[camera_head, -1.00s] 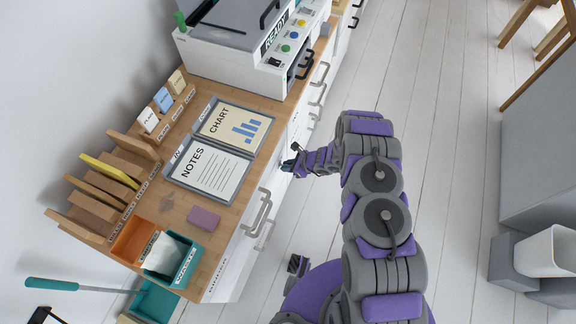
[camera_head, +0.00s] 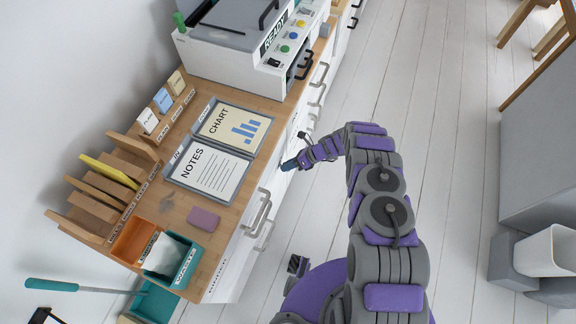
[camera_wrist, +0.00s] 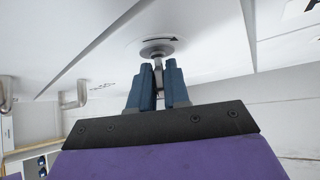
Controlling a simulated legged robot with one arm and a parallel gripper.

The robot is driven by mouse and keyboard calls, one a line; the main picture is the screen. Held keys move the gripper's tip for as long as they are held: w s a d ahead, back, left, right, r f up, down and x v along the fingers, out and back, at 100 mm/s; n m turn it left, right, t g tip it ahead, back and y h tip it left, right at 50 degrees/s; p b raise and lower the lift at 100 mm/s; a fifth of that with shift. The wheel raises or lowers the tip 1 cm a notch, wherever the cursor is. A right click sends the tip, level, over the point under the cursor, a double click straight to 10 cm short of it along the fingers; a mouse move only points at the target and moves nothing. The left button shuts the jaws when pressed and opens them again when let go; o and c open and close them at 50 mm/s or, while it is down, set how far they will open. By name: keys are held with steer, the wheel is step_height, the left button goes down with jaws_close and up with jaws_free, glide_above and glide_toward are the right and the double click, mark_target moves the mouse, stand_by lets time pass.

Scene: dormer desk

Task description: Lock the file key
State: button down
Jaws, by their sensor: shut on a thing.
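The file key (camera_wrist: 158,66) is a small grey metal piece standing out from a round metal lock (camera_wrist: 156,49) on the white cabinet front. A dark curved arrow is marked beside the lock. My gripper (camera_wrist: 158,72) has its two blue fingers close together around the key, shut on it. In the head view my gripper (camera_head: 290,164) reaches the white drawer front below the desk edge; the key and lock are hidden there.
Drawer handles (camera_head: 257,212) stick out from the cabinet front near my gripper. The wooden desktop (camera_head: 175,208) above holds trays, folders, an eraser-like block and a printer-like machine (camera_head: 240,45).

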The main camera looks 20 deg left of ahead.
steer(key=shift+w+m+g, duration=0.2)
steer(key=shift+m+g, duration=0.1)
steer(key=shift+w, duration=0.15)
stand_by(0.4)
steer(key=c, duration=1.2)
jaws_free()
steer(key=p+v, duration=0.3)
steer(key=v, duration=1.4)
steer(key=shift+w+d+f, duration=0.1)
steer(key=shift+d+f, duration=0.05)
steer(key=shift+f, duration=0.05)
